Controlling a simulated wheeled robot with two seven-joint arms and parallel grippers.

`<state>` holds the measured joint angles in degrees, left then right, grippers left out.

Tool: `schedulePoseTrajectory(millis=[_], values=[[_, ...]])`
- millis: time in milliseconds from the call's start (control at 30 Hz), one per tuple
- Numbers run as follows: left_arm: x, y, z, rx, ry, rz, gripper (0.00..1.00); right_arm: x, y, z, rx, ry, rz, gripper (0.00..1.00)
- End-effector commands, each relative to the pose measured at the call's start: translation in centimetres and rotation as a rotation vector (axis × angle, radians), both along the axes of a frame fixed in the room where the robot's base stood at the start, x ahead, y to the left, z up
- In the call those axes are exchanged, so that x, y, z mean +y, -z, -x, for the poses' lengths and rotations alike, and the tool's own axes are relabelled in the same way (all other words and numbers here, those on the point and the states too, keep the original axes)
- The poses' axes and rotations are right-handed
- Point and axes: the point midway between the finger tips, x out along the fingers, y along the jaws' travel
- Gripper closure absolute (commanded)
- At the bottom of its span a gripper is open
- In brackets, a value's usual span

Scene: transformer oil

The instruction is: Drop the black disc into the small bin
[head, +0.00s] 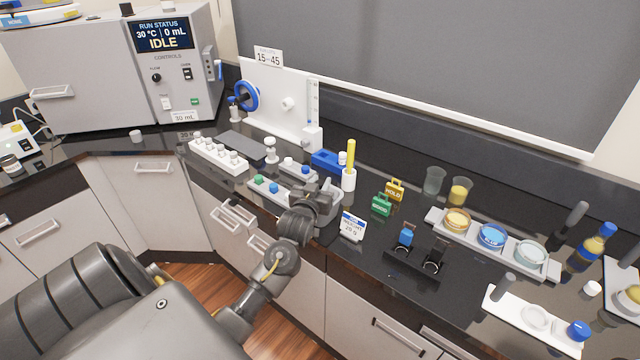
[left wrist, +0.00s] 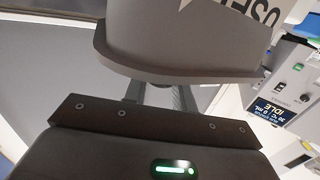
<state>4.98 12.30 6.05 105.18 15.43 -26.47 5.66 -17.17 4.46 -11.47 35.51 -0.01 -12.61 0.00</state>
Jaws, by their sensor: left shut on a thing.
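The small bin (head: 329,215) is grey and stands near the bench's front edge, partly hidden by my left gripper (head: 318,196). In the left wrist view, a grey wall with a lip and partly visible lettering, apparently the bin (left wrist: 195,45), fills the upper middle. The fingers of my left gripper (left wrist: 154,96) pass behind its lip, so the tips are hidden. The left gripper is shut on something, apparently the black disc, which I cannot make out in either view. My right gripper is in neither view.
A white holder with a yellow stick (head: 349,178) is behind. Labelled dishes (head: 491,236) and a black stand (head: 411,264) are farther right.

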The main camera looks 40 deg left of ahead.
Motion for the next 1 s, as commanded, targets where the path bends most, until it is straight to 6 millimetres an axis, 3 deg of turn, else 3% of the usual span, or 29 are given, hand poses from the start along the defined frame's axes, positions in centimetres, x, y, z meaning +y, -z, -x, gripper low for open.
schedulePoseTrajectory(millis=[167, 200, 367, 733, 1000], values=[[0.0, 0.0, 0.0, 0.000, 0.000, 0.000, 0.95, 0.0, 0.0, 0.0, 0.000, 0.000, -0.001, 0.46], [0.0, 0.0, 0.0, 0.000, 0.000, 0.000, 0.69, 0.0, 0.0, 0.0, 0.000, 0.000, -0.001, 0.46], [0.0, 0.0, 0.0, 0.000, 0.000, 0.000, 0.48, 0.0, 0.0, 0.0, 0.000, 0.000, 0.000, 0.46], [-0.3, 0.1, 0.7, 0.000, 0.001, 0.000, 0.48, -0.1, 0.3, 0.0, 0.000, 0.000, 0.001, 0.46], [-2.2, 0.0, 5.3, -0.001, 0.001, 0.003, 0.48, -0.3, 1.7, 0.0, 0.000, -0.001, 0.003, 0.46]])
